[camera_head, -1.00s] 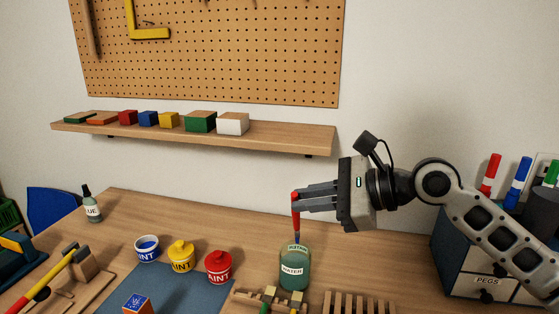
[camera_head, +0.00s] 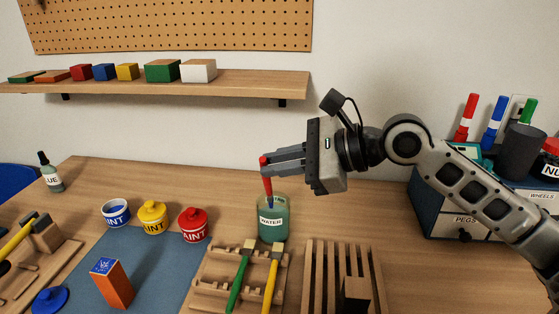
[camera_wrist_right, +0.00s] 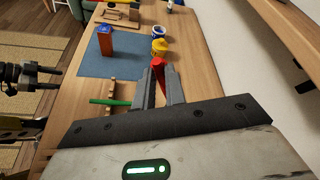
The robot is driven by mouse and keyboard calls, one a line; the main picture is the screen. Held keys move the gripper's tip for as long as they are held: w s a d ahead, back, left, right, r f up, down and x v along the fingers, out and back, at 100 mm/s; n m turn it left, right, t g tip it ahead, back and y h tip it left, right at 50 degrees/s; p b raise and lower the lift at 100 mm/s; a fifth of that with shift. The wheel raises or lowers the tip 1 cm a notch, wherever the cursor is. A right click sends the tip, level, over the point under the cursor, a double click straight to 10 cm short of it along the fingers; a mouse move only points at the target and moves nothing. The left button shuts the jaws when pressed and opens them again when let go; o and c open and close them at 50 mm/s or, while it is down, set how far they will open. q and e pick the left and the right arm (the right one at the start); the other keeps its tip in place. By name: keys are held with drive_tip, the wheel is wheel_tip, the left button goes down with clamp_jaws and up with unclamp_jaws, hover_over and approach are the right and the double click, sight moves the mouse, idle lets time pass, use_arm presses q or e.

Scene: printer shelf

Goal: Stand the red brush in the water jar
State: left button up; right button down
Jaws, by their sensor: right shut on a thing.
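My right gripper (camera_head: 270,172) is shut on the red brush (camera_head: 266,180), which it holds nearly upright, slightly tilted. The brush's blue lower part reaches into the mouth of the green-tinted water jar (camera_head: 280,232), labelled WATER; its tip is hard to make out. The jar stands on the table behind the brush rack. In the right wrist view, the brush's red end (camera_wrist_right: 157,63) shows between the fingers, and the jar is hidden.
A wooden rack (camera_head: 208,282) with a green and a yellow brush lies just in front of the jar. A slatted rack (camera_head: 330,250) stands to its right. Paint pots, including a red one (camera_head: 194,225), stand left. A peg drawer box (camera_head: 440,220) is at right.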

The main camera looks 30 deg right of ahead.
use_arm(q)
drive_tip(key=shift+w+f+b, duration=0.1)
drive_tip(key=shift+f+b, duration=0.2)
drive_tip(key=shift+b, duration=0.7)
use_arm(e)
drive_tip(key=w+d+f, duration=0.2)
drive_tip(key=w+f, duration=0.1)
drive_tip(key=f, duration=0.6)
drive_tip(key=shift+w+d, duration=0.35)
drive_tip(key=shift+d, duration=0.05)
use_arm(q)
drive_tip(key=shift+d, duration=0.1)
use_arm(e)
drive_tip(key=c, duration=1.4)
unclamp_jaws()
use_arm(q)
drive_tip(key=shift+f, duration=0.1)
use_arm(e)
drive_tip(key=shift+o, duration=0.2)
use_arm(q)
wheel_tip(320, 180, up, 5)
drive_tip(key=p, duration=0.5)
use_arm(e)
drive_tip(key=s+d+r, duration=0.3)
drive_tip(key=shift+s+d+r, duration=0.15)
drive_tip(key=shift+s+r, duration=0.05)
drive_tip(key=shift+r, duration=0.15)
